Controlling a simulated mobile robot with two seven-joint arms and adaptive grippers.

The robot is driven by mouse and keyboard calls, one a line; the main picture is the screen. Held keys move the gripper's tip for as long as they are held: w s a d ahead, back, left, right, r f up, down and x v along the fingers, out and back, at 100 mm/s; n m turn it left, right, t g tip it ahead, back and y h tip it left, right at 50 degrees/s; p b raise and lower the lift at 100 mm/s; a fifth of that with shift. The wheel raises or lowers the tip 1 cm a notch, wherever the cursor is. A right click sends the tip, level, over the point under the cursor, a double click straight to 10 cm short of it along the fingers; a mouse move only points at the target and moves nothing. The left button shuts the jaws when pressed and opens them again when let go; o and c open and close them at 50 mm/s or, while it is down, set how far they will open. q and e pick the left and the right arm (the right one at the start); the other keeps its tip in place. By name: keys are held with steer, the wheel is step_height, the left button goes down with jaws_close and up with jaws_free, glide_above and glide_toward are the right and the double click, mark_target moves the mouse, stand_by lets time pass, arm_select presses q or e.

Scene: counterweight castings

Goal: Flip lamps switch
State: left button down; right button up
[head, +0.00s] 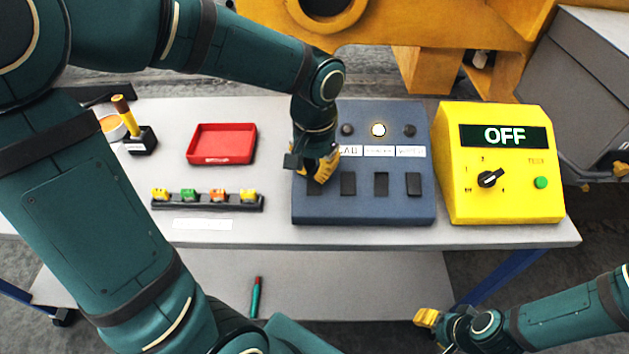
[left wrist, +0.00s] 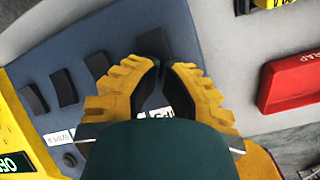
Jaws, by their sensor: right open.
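The blue-grey switch panel (head: 365,211) lies on the table. It has a row of dark rocker switches (head: 381,184), white labels and three round lamps above; the middle lamp (head: 378,130) glows, the outer two are dark. Contact cannot be judged. My right gripper (head: 426,318) is open, low at the right, away from the panel.
A yellow box (head: 500,205) with a knob, a green button and an "OFF" display stands right of the panel. A green pen-like item (head: 256,297) lies on the lower shelf.

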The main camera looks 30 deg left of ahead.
arm_select(q)
steer(key=shift+f, duration=0.15)
steer(key=shift+r+p, duration=3)
steer(key=shift+r, duration=0.6)
steer(key=shift+f, duration=0.1)
